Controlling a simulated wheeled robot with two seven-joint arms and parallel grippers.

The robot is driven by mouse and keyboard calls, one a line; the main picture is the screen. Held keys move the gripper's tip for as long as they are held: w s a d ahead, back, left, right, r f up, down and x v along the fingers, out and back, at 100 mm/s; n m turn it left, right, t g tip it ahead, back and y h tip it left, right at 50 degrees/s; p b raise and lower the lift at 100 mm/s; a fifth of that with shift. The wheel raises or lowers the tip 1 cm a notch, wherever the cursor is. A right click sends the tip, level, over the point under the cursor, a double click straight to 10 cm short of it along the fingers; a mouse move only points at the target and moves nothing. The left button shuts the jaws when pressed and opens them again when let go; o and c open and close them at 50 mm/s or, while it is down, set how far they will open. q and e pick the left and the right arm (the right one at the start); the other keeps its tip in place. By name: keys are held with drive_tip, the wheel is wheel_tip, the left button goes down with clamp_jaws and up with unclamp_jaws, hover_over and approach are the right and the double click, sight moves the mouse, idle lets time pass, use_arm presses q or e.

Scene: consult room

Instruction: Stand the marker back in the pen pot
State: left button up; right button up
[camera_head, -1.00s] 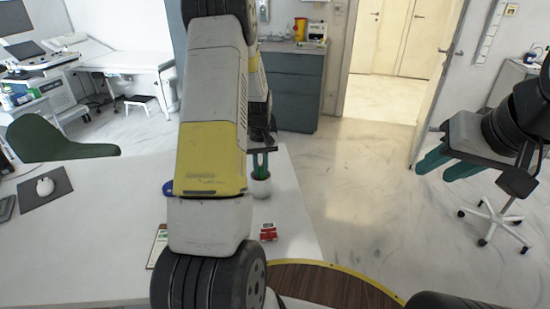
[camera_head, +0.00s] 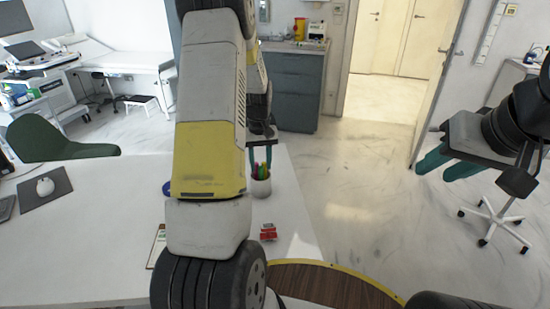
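The pen pot (camera_head: 261,188) is a small white cup on the right part of the white desk, partly hidden behind my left arm. Several coloured pens (camera_head: 261,171) stand in it, green, red and yellowish. I cannot tell which of them is the marker. My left gripper (camera_head: 260,160) points down just above the pot. Its fingers are apart, on either side of the pen tops, and it grips nothing that I can see. My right gripper (camera_head: 446,168) is open and empty, over the floor at the right, far from the desk.
A clipboard (camera_head: 158,246) and a blue item (camera_head: 168,188) are partly hidden by my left arm. A mouse (camera_head: 45,187) lies on a dark mat at the left. The desk's left middle is clear.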

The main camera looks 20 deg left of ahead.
use_arm(q)
wheel_tip(320, 180, up, 9)
drive_tip(key=s+d+r+m+t+h, duration=0.1)
drive_tip(key=s+d+r+t, duration=0.1)
drive_tip(key=s+d+r, duration=0.4)
drive_tip(key=s+d+r+m+t, duration=0.1)
drive_tip(key=s+d+r+m, duration=0.1)
drive_tip(key=s+r, duration=0.35)
drive_tip(key=s+d+r+m+t, duration=0.1)
drive_tip(key=s+d+r, duration=0.1)
drive_tip(key=s, duration=0.4)
drive_tip(key=s+d+r+m+t+h, duration=0.1)
drive_tip(key=s+d+r+m+t, duration=0.1)
drive_tip(key=s, duration=0.5)
drive_tip(key=shift+s+d+r, duration=0.2)
drive_tip(key=shift+d+r, duration=0.4)
drive_tip(key=shift+d, duration=0.25)
